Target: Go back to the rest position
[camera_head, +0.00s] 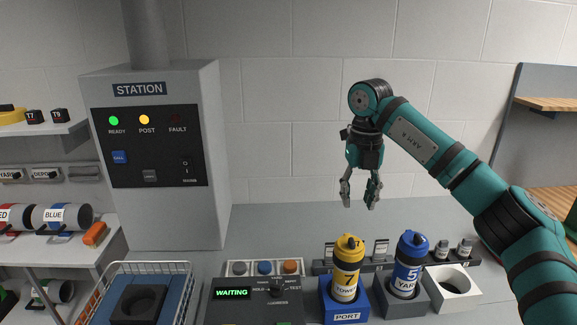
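My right gripper (359,190) hangs fingers down above the counter, in front of the white block wall. Its two fingers are apart with nothing between them. It is above and behind the yellow canister (345,280) marked 7 TOWER, clear of it. That canister stands upright in the blue holder (346,310) labelled PORT. My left gripper is not in view.
The grey station cabinet (218,110) has its green READY and yellow POST lights lit. A console (250,306) reads WAITING. A wire basket (150,268) stands at front left, an empty white holder (453,291) at right. Shelves (60,250) flank the left side. The counter's back middle is clear.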

